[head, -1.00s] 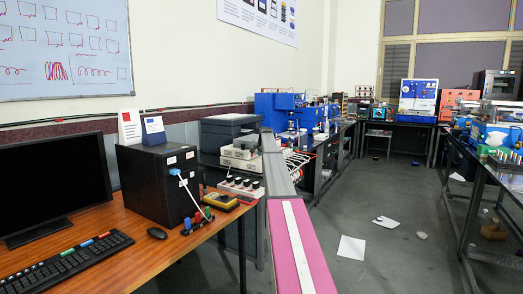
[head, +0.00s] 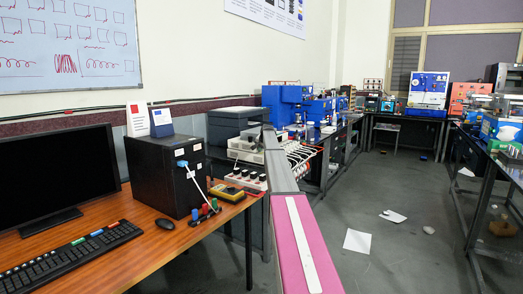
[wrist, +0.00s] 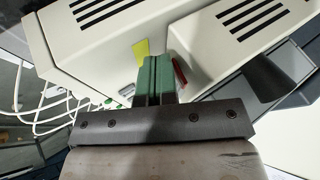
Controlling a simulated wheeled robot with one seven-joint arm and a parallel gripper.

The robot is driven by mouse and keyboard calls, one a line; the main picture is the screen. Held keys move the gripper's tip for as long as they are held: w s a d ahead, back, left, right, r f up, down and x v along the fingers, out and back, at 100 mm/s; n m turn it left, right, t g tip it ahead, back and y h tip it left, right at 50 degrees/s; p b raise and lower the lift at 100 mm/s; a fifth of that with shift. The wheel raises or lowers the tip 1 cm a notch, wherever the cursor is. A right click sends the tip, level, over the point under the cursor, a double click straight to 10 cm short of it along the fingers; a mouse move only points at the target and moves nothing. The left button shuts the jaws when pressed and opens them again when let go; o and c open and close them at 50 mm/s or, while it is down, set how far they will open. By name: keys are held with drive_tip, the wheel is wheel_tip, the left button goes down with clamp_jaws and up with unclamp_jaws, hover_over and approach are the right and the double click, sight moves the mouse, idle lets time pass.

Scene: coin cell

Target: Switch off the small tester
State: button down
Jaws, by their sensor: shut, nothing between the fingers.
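A cream casing with black vent slots (wrist: 105,35) fills the upper left of the wrist view, and I take it to be the small tester. In the head view a small cream instrument (head: 246,147) sits beyond the black box, partly behind my arm. My gripper (wrist: 155,62) shows as two green fingers pressed together, with nothing between them. Its tips are over or close to the casing; I cannot tell whether they touch. A yellow patch (wrist: 141,49) lies left of the tips and a small red part (wrist: 180,71) right of them. The switch's state cannot be read.
A second vented cream casing (wrist: 245,25) is at the right of the wrist view. White cables (wrist: 45,105) hang at the left. The wooden desk holds a black box (head: 168,175) and a yellow meter (head: 228,191). Papers (head: 358,241) lie on the open floor.

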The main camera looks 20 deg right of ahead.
drive_tip(key=shift+r, duration=0.25)
drive_tip(key=shift+w+r, duration=0.1)
drive_tip(key=shift+r, duration=0.6)
drive_tip(key=s+d, duration=0.2)
drive_tip(key=s, duration=0.1)
drive_tip(key=shift+s+r, duration=0.1)
drive_tip(key=shift+r, duration=0.1)
drive_tip(key=v, duration=1)
drive_tip(key=shift+r, duration=0.2)
